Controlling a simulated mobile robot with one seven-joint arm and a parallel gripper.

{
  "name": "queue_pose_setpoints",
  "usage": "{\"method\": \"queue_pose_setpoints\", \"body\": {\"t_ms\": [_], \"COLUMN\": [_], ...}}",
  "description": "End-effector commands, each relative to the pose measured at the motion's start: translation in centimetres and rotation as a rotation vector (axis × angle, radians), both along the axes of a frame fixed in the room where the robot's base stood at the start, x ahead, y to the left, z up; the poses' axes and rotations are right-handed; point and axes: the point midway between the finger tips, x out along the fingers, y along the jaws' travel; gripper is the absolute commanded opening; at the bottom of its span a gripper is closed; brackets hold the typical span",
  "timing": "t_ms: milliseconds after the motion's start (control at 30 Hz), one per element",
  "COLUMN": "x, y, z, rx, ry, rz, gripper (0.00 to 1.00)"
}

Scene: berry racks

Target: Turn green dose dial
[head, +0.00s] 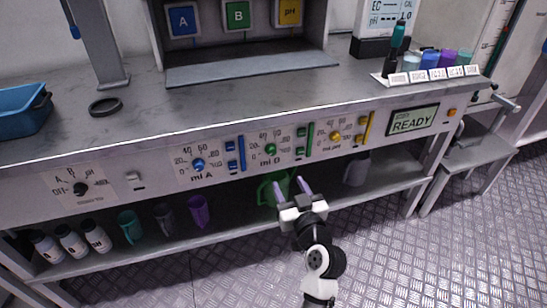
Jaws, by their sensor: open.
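The gap in depth is hard to tell.
A green jug (268,190) stands on the lower shelf (240,224), partly behind my gripper. A grey jug (357,168) is to the right. A display (413,120) reads "READY". The floor in front is clear.

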Motion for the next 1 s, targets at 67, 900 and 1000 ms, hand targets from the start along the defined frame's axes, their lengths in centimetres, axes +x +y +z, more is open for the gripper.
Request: {"method": "queue_pose_setpoints", "body": {"t_ms": [67, 900, 1000], "x": [1.3, 12.0, 12.0], "y": [0.6, 4.0, 4.0], "z": [0.3, 0.1, 0.1], "rx": [0.002, 0.000, 0.000], "ry": [-0.002, -0.001, -0.001], "rz": [0.004, 0.002, 0.002], "gripper": [0.50, 0.50, 0.50]}}
